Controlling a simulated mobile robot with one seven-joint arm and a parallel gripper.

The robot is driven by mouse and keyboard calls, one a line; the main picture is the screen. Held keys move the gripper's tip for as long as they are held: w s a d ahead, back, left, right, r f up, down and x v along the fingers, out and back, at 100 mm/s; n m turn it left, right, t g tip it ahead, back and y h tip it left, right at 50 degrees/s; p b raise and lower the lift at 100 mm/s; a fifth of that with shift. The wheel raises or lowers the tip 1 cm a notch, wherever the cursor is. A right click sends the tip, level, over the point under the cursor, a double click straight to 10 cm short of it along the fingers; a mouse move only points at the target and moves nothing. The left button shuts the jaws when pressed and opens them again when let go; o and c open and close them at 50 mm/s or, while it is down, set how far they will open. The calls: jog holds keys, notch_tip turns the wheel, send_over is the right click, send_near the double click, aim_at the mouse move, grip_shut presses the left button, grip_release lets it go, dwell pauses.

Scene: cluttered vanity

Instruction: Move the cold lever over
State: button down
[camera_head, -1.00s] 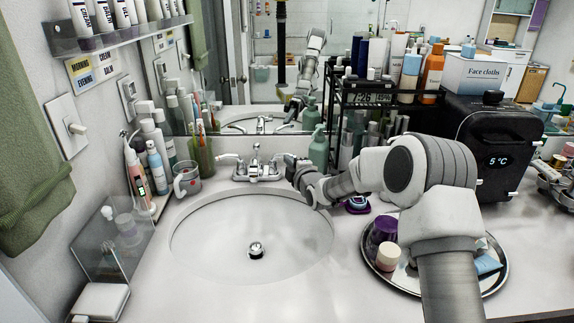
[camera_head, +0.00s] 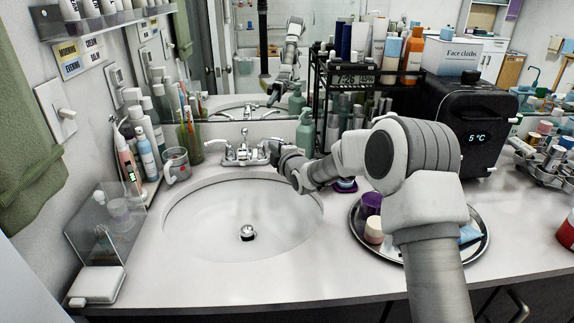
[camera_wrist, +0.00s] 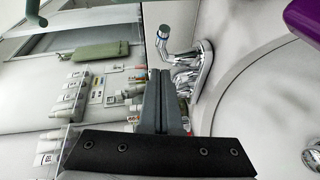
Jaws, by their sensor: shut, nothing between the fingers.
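The chrome faucet (camera_head: 243,156) stands behind the round sink basin (camera_head: 240,205). Its lever on the left (camera_head: 216,145) points out to the left. The lever on the right side is largely hidden by my gripper (camera_head: 271,147) in the head view. In the wrist view, a chrome lever with a blue ring near its tip (camera_wrist: 163,33), the cold lever, shows just above my fingertips, with the faucet base (camera_wrist: 199,75) beside them. My gripper (camera_wrist: 160,72) is shut and empty, close to the faucet. I cannot tell whether it touches the lever.
A green soap bottle (camera_head: 304,132) stands right behind my gripper, next to a black rack (camera_head: 318,100). A round tray (camera_head: 484,245) with small items lies under my arm. A cup (camera_head: 176,163) and bottles stand left of the faucet. The basin's front is clear.

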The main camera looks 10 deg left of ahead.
jog(key=s+d+r+m+g+h+p, duration=0.2)
jog(key=s+d+r+m+h+p, duration=0.3)
jog(key=s+d+r, duration=0.55)
jog(key=s+d+r+m+g+h+p, duration=0.1)
jog(key=s+d+r+m+h+p, duration=0.1)
jog(key=s+d+r+m, duration=0.8)
jog(key=s+d+m+g+h+p, duration=0.1)
jog(key=s+d+m, duration=0.3)
jog(key=s, duration=0.9)
jog(key=s+d+m+g+h+p, duration=0.1)
jog(key=s+d+m+g+p, duration=0.2)
jog(key=s+d, duration=0.4)
jog(key=s+m+g, duration=0.1)
jog(key=s, duration=0.6)
jog(key=shift+d+f, duration=0.15)
jog(key=shift+d, duration=0.2)
